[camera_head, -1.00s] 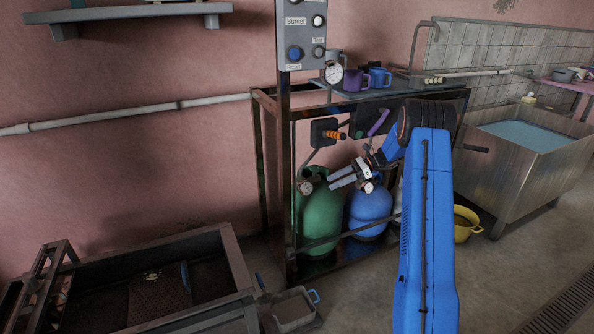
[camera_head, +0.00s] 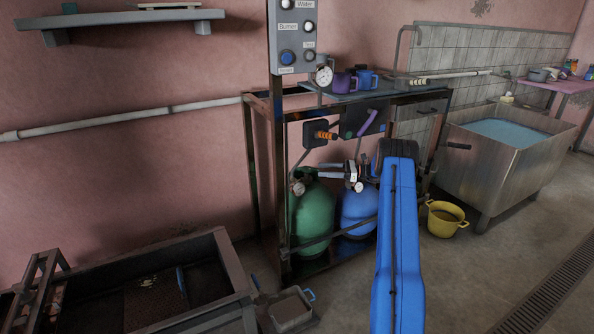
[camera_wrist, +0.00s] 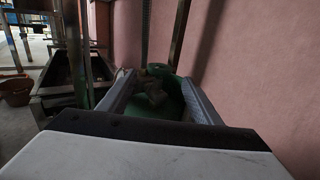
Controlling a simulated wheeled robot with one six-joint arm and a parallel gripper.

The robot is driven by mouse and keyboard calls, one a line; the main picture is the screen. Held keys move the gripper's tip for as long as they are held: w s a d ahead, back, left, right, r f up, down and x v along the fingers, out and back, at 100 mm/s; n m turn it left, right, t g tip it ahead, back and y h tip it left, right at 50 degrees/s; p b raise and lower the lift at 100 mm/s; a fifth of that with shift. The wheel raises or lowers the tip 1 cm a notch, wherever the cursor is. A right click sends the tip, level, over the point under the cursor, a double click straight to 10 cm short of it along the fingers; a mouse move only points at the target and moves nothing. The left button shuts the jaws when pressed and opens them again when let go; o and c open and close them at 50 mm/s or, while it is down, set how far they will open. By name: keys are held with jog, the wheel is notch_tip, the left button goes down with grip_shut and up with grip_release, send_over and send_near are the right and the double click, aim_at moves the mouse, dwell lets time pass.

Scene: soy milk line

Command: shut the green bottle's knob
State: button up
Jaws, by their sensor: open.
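The green bottle (camera_head: 312,214) stands upright on the lower level of the dark metal frame. In the wrist view the bottle's top (camera_wrist: 172,98) lies beyond and between the two fingers. A green ring-shaped knob (camera_wrist: 158,69) with a brownish valve fitting (camera_wrist: 153,90) shows on that top. My gripper (camera_wrist: 160,84) is open, one finger on each side of this view of the knob, with nothing held. In the head view my gripper (camera_head: 328,167) is at the right of the bottle's top, above the blue bottle (camera_head: 358,211). Whether a finger touches the knob, I cannot tell.
The dark frame's posts and front bar (camera_head: 318,241) surround the bottles. A metal trough (camera_head: 225,262) stands at left, a yellow pot (camera_head: 445,219) at right.

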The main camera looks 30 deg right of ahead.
aim_at(306, 170)
jog(key=x, duration=1.3)
jog(key=c, duration=1)
